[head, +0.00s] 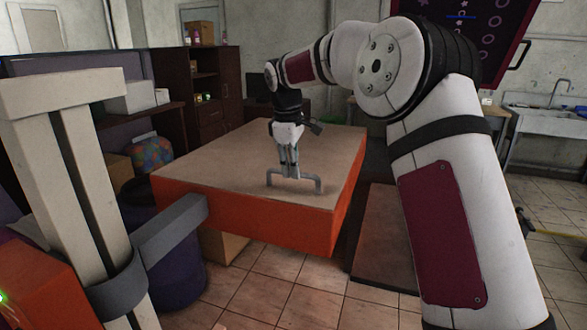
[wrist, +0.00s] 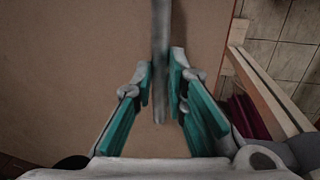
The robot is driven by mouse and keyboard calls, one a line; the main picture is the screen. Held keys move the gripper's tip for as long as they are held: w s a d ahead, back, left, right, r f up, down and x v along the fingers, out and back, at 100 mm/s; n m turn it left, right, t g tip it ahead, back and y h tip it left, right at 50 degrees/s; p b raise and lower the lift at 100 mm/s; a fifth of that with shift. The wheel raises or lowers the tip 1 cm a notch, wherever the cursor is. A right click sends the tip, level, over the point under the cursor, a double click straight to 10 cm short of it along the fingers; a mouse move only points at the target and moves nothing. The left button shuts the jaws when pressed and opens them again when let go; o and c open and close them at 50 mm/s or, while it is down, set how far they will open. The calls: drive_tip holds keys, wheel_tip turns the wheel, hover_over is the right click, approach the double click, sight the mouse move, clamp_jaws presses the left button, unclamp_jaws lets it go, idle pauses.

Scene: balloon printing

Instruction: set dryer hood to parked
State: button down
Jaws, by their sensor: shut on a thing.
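The dryer hood (head: 225,158) is a large flat orange box with a tan top, held out over the floor by a grey bracket from the left. A grey bar handle (head: 308,180) stands up from its top near the front right. My gripper (head: 289,172) points down at the hood and is shut on the handle's left part. In the wrist view the handle (wrist: 160,60) runs down between the two teal-lined fingers (wrist: 161,98). The hood's tan top (wrist: 90,60) fills most of that view.
A pale upright post (head: 85,170) with a grey bracket (head: 170,240) stands at the left. A dark blue bin (head: 178,275) is below the hood. Dark cabinets (head: 212,95) stand behind. A sink (head: 545,120) is at the far right. Tiled floor is open in front.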

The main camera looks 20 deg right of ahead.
drive_tip(key=shift+w+a+r, duration=0.15)
drive_tip(key=shift+w+r, duration=0.05)
drive_tip(key=shift+w, duration=0.15)
drive_tip(key=c, duration=1.6)
unclamp_jaws()
drive_tip(key=shift+w+a+f, duration=0.1)
wheel_tip(320, 180, up, 12)
drive_tip(key=s+a, duration=0.1)
drive_tip(key=s, duration=0.1)
drive_tip(key=shift+f, duration=0.15)
drive_tip(key=shift+s+a, duration=0.15)
